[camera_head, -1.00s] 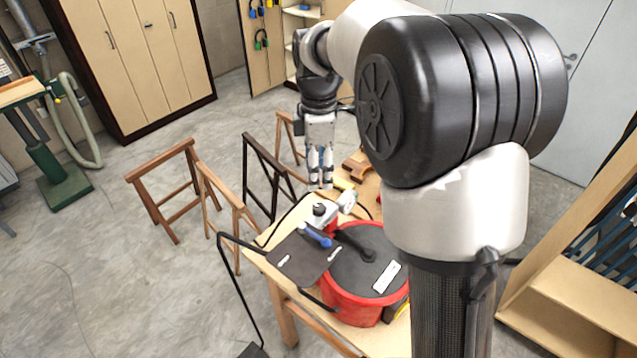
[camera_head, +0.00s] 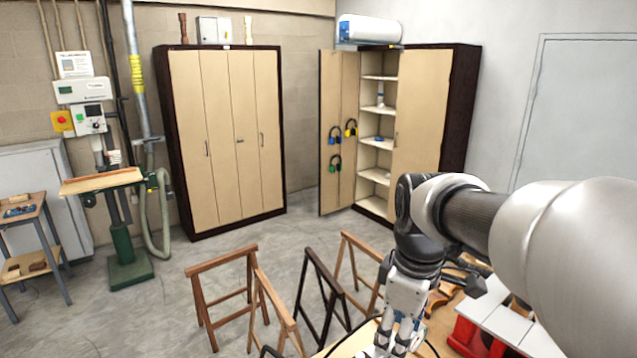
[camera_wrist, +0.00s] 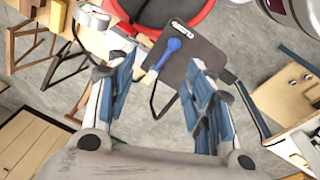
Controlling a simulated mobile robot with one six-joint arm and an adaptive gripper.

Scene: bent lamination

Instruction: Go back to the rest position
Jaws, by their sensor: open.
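My gripper (camera_head: 392,338) hangs pointing down at the lower right of the head view, above the near end of a wooden workbench (camera_head: 345,343). In the wrist view my gripper (camera_wrist: 160,95) shows two blue-padded fingers spread wide apart. Nothing is held between them. Beyond the fingers lies a dark grey flat piece (camera_wrist: 203,60) with a blue-handled tool (camera_wrist: 168,52) on it, beside a red round container (camera_wrist: 195,12). The fingertips look apart from these things.
Wooden sawhorses (camera_head: 222,262) and a dark one (camera_head: 318,275) stand left of the bench. A closed tall cabinet (camera_head: 225,140) and an open cabinet (camera_head: 378,62) with hanging ear defenders stand behind. A green-based machine (camera_head: 122,248) is at left.

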